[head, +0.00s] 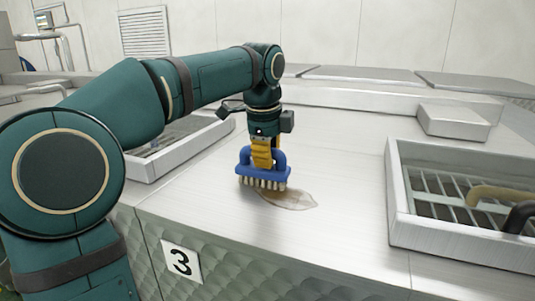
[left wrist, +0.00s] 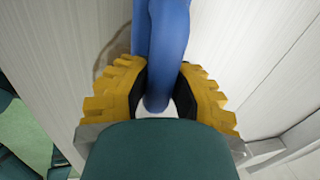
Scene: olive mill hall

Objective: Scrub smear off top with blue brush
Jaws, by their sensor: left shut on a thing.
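The blue brush (head: 263,170) has pale bristles pointing down and a looped blue handle. My left gripper (head: 262,158) is shut on its handle, with the yellow fingers on both sides of it. In the left wrist view the yellow fingers (left wrist: 157,90) close around the blue handle (left wrist: 166,45). The brown smear (head: 290,198) lies on the metal top (head: 340,150), just right of and in front of the bristles. The bristles are at the smear's left end; I cannot tell if they touch the top. Part of the smear may be hidden under the brush. My right gripper is not in view.
A raised metal frame with a grate (head: 440,187) stands at the right, with a tan and a dark handle-like thing in it. Another framed opening (head: 185,155) is at the left. A metal block (head: 453,121) sits at the back right. The top's middle is clear.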

